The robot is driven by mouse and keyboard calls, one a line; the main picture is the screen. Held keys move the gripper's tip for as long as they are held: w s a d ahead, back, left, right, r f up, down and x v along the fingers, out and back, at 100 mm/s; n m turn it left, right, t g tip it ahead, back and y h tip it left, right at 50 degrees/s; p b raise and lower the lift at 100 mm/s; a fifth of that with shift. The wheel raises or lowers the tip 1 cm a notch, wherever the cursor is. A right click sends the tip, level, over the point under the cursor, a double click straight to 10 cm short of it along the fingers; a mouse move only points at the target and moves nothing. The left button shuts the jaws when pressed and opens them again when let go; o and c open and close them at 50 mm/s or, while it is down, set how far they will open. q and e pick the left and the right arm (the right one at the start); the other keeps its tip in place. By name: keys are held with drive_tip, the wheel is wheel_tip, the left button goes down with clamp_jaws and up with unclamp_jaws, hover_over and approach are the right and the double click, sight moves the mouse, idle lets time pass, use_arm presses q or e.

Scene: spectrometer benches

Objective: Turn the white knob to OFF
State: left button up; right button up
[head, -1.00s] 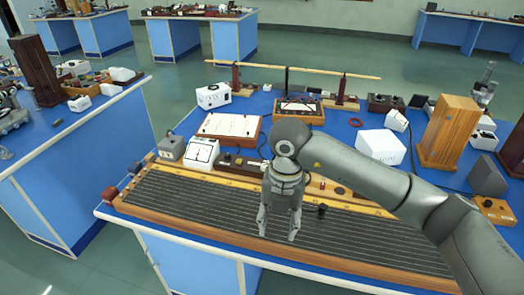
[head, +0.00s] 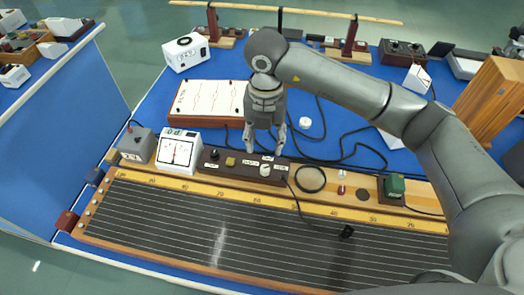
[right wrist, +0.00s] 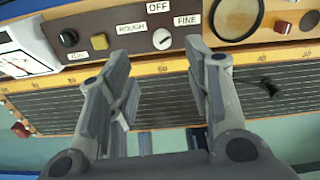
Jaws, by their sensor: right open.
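The white knob (head: 265,170) sits near the right end of a dark brown control box (head: 205,166) at the back edge of the wired wooden board. Labels ROUGH (right wrist: 131,28), OFF (right wrist: 161,10) and FINE (right wrist: 186,20) surround the knob's place; OFF is at its back. I cannot tell where the knob points. My right gripper (head: 264,150) is open and empty, its fingers pointing down just behind the knob in the head view. Its two spread fingers (right wrist: 156,48) also show in the right wrist view. My left gripper is not in view.
A black knob (head: 214,155) and a yellow button (head: 230,161) share the box. A white meter (head: 179,150) and a grey box (head: 136,143) stand left. A black ring (head: 310,179) and cables lie right. A white panel (head: 212,97) lies behind.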

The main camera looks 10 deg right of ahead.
drive_tip(key=p, duration=0.1)
hover_over(265, 168)
drive_tip(key=f, duration=0.4)
drive_tip(key=shift+s+f, duration=0.15)
drive_tip(key=shift+s, duration=0.05)
drive_tip(key=f, duration=0.3)
drive_tip(key=f+p, duration=0.1)
drive_tip(key=f, duration=0.1)
drive_tip(key=shift+w, duration=0.25)
drive_tip(key=shift+f, duration=0.3)
drive_tip(key=shift+c, duration=0.6)
drive_tip(key=c, duration=0.5)
clamp_jaws()
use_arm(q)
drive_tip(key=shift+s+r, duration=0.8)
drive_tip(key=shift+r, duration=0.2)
